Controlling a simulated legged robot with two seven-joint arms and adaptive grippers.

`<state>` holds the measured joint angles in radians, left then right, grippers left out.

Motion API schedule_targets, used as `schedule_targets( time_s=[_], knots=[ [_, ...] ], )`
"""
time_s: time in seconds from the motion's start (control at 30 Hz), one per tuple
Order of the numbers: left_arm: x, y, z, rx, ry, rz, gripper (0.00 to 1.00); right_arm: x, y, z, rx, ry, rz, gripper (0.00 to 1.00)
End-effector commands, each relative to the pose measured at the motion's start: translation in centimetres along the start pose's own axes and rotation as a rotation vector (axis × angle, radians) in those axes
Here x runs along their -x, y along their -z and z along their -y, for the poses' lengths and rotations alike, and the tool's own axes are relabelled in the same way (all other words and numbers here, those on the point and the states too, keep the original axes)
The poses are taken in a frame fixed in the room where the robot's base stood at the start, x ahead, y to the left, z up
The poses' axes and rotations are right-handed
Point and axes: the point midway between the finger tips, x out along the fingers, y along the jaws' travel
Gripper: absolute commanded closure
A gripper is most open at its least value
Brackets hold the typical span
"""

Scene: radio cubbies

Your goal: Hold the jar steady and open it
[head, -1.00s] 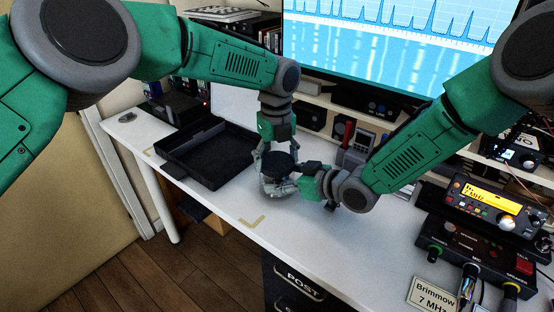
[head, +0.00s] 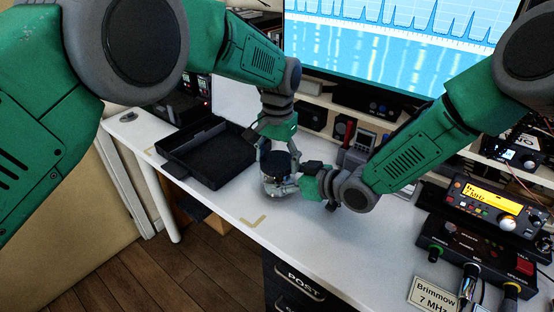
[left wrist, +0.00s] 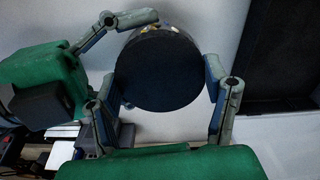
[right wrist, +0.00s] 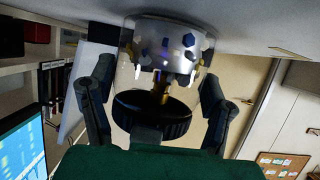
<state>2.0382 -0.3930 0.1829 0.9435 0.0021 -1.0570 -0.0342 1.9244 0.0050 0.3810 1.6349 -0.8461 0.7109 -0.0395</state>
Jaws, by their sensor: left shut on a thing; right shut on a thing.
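The jar (head: 277,188) is clear glass with blue and pale pieces inside, near the middle of the white table. It also shows upside down in the right wrist view (right wrist: 165,48). Its round black lid (head: 274,163) is at the top and shows as a dark disc in the left wrist view (left wrist: 158,70). My left gripper (left wrist: 163,80) comes from above, shut on the lid with a finger on each side. My right gripper (right wrist: 155,90) comes from the right, shut on the jar body. I cannot tell whether the lid is raised from the rim.
An open black tray (head: 207,153) lies to the left of the jar on the white table (head: 225,205). A monitor (head: 400,40) and a shelf stand behind. A radio with a yellow display (head: 492,200) is at the right. The front edge of the table is close to the jar.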

Motion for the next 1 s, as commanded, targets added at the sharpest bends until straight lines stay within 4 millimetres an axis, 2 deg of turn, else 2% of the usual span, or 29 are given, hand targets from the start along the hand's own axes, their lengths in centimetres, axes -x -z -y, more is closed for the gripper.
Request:
schedule_targets(
  time_s=[0.03,0.33,0.37,0.4,0.73,1.0],
  knots=[
    [-0.1,0.1,-0.3,0.023,-0.003,-0.004,0.66,0.0,-0.9,0.5,-0.003,0.008,0.019,1.0],
    [0.0,0.2,-0.3,0.039,-0.005,-0.006,0.66,0.0,-0.9,0.5,-0.003,0.01,0.019,1.0],
    [0.0,0.2,-0.3,0.038,-0.005,-0.006,0.24,0.0,-0.9,0.5,-0.003,0.01,0.019,1.0],
    [0.0,0.2,-0.3,0.038,-0.006,-0.006,0.1,-0.1,-0.9,0.6,-0.003,0.01,0.019,1.0],
    [0.3,0.1,-0.1,0.038,-0.002,-0.005,0.1,0.0,-0.9,0.5,-0.004,0.008,0.019,1.0],
    [3.5,0.1,-0.1,0.038,-0.002,-0.005,0.1,0.0,-0.9,0.5,-0.004,0.007,0.019,1.0]
  ],
)
